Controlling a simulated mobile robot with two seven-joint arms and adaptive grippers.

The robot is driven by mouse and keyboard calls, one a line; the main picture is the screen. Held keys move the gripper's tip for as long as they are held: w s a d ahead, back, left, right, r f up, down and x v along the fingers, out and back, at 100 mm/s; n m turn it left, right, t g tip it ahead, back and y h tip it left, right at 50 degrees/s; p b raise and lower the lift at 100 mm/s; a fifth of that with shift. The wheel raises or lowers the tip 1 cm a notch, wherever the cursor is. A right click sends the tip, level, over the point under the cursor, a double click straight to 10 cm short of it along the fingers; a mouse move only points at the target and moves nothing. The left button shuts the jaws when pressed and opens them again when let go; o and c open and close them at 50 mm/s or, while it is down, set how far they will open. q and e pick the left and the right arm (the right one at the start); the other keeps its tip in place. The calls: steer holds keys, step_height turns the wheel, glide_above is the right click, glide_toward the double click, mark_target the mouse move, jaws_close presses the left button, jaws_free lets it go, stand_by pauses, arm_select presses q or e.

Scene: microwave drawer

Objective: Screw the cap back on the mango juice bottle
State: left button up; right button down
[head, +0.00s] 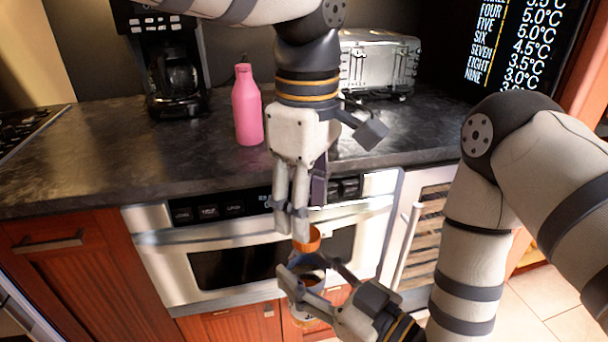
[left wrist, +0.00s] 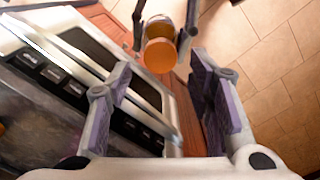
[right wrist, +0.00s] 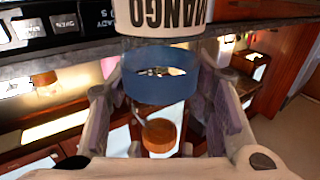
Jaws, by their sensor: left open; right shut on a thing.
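The orange cap (head: 308,238) is at the bottle's top end, at the fingertips of my left gripper (head: 293,225). In the left wrist view the cap (left wrist: 158,55) faces me in line with the bottle, just past my open, spread left fingers (left wrist: 165,85). Whether the cap touches the bottle's rim is hidden.
A pink bottle (head: 247,106), a coffee maker (head: 175,65) and a toaster (head: 380,62) stand on the dark counter (head: 90,150). The microwave drawer front (head: 225,265) is close behind my grippers. Tiled floor (left wrist: 275,75) lies to the right.

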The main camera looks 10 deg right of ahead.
arm_select(q)
steer(key=shift+f, duration=2)
